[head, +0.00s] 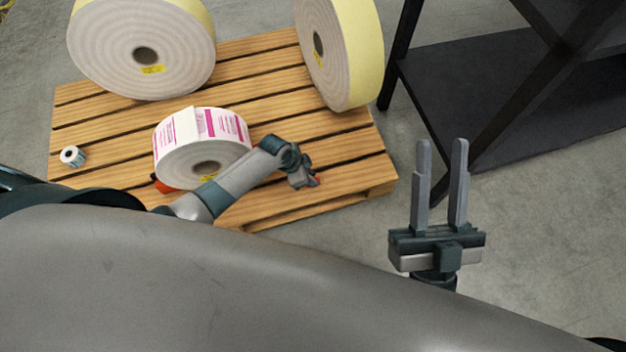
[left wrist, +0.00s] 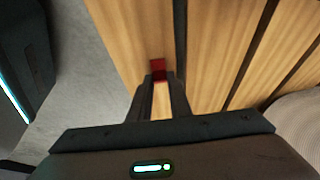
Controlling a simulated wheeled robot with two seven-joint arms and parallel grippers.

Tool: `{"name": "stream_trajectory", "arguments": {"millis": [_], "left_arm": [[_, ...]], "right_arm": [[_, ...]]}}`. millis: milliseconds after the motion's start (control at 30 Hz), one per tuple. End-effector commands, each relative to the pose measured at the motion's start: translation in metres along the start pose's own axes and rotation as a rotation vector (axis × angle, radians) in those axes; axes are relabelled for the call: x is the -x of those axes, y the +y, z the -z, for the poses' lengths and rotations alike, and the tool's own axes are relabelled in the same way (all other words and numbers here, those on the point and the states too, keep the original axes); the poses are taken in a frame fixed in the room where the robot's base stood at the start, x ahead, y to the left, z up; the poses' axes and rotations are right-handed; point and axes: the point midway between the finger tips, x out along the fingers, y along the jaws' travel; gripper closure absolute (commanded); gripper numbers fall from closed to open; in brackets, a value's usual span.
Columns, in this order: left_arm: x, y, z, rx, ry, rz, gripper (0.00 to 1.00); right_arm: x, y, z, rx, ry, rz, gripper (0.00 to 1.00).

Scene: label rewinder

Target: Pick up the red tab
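The red tab (left wrist: 158,67) is a small red block at the fingertips of my left gripper (left wrist: 160,80) in the left wrist view. The fingers are close together, one on each side of it, and appear shut on it. In the head view, my left gripper (head: 303,180) is low at the pallet's front right part, with a bit of the red tab (head: 315,181) showing beside it. Most of the tab is hidden there. My right gripper (head: 439,185) is open and empty, fingers up, over the floor right of the pallet.
The wooden pallet (head: 350,150) carries a label roll with pink print (head: 170,165), a tiny roll (head: 72,156), and two large yellow-edged rolls (head: 110,50) (head: 350,50). An orange-red piece (head: 162,186) shows by the label roll. A black frame (head: 430,80) stands at right.

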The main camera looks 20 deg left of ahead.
Motion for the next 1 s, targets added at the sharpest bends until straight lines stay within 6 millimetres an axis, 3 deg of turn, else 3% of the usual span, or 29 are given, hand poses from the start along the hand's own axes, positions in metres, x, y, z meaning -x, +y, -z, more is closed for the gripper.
{"name": "stream_trajectory", "arguments": {"millis": [367, 633, 700, 900, 1000], "left_arm": [[0.001, 0.000, 0.000, 0.000, 0.000, 0.000, 1.00], [0.017, 0.000, 0.007, -0.002, 0.001, 0.000, 1.00], [0.023, 0.000, 0.010, -0.001, 0.000, -0.001, 1.00], [0.041, 0.000, 0.017, -0.002, 0.001, 0.000, 1.00], [0.047, 0.015, 0.018, -0.002, 0.000, -0.002, 1.00]], "right_arm": [[0.000, 0.000, 0.000, 0.000, -0.001, 0.000, 0.69], [0.001, -0.006, -0.005, -0.011, -0.058, 0.000, 0.69], [0.015, -0.013, -0.019, -0.028, -0.140, 0.002, 0.69], [0.015, -0.005, -0.046, -0.024, -0.285, -0.008, 0.69], [0.018, 0.000, -0.062, -0.024, -0.376, -0.016, 0.69]]}}
